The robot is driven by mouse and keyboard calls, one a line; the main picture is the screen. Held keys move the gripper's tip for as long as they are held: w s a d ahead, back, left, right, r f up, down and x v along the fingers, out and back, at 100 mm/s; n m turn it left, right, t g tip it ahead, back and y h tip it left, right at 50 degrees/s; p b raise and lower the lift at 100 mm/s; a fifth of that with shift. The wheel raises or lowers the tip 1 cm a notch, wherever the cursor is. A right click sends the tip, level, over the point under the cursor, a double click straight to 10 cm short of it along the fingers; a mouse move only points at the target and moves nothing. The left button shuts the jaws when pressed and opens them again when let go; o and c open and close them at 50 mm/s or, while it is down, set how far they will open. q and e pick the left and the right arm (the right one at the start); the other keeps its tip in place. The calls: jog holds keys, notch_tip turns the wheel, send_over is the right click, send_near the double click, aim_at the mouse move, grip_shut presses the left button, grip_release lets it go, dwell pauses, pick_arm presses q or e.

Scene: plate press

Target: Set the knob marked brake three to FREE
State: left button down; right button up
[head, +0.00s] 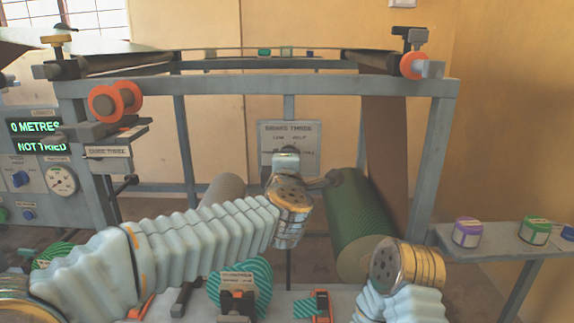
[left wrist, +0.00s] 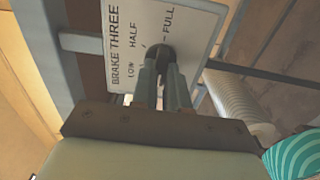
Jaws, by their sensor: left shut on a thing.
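The brake three plate (head: 290,128) is a pale plate on the frame behind my left arm. In the left wrist view the plate (left wrist: 124,85) is turned on its side and reads BRAKE THREE, LOW, HALF and FULL. No FREE mark is readable. My left gripper (left wrist: 163,68) is shut on the dark round knob (left wrist: 160,50), with its fingers at either side. The knob's pointer is hidden, so I cannot tell its setting. In the head view my left wrist covers the plate's lower part. My right wrist shows at lower right, but its gripper fingers do not.
A green roll (head: 358,215) lies right of my left wrist, and a grey roll (head: 222,188) lies behind my left forearm. A side shelf (head: 490,238) holds small tins. Grey frame posts (head: 432,165) stand around the rolls. A display panel (head: 38,137) reads NOT TRIED.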

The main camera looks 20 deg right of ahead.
pick_arm(q)
jog(key=shift+f, duration=0.1)
dwell(0.4)
jog(key=c, duration=1.1)
grip_release()
jog(key=shift+c, duration=0.2)
jog(key=shift+s, duration=0.15)
jog(key=v, duration=1.3)
jog(key=shift+s+b, duration=0.25)
jog(key=shift+b, duration=0.05)
jog(key=shift+a, duration=0.1)
